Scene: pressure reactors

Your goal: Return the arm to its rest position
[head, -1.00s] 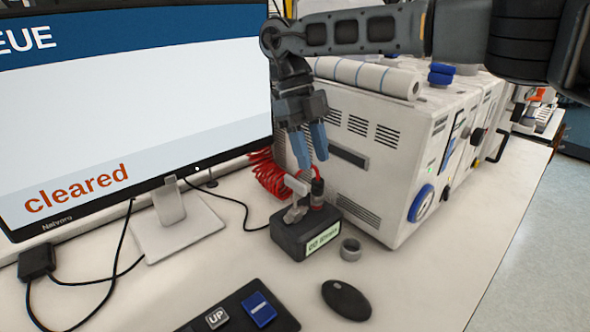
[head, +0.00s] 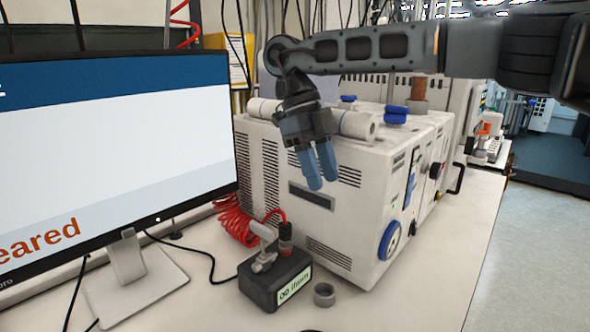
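My arm reaches in from the upper right across the head view, with its wrist bent down. My gripper (head: 322,184) hangs in front of the white reactor cabinet (head: 340,195), with its two blue-grey fingers pointing down. A narrow gap shows between the fingers, and I see nothing held between them. The fingertips are above and apart from the dark box with a small label screen (head: 275,278), which stands on the bench.
A monitor (head: 120,150) stands at the left. A red coiled hose (head: 236,222) lies behind the dark box, and a grey ring (head: 324,294) sits beside it. A paper roll (head: 357,124) lies on the cabinet. The bench's right front (head: 430,270) is clear.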

